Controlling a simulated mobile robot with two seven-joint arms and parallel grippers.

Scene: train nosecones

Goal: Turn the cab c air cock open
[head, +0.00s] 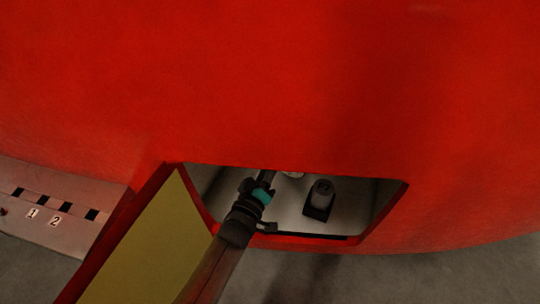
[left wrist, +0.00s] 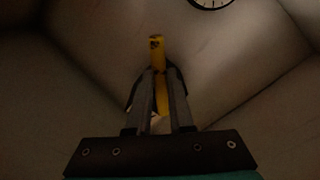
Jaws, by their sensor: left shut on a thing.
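The air cock shows in the left wrist view as a yellow handle (left wrist: 156,48) standing up between my fingertips. My left gripper (left wrist: 158,85) is shut on this handle, with its two dark fingers on either side of it. In the head view my left arm reaches into the recess (head: 378,212) in the red nosecone, and the left gripper (head: 267,178) is at the back left part of the opening. The handle itself is hidden in the head view. My right gripper is in neither view.
An open hatch door (head: 135,255) with a yellow-green inner face stands left of the recess. A dark cylindrical fitting (head: 321,193) sits inside the recess to the right of my arm. A round gauge (left wrist: 211,2) is at the top of the wrist view. A panel (head: 95,225) marked 1 and 2 lies far left.

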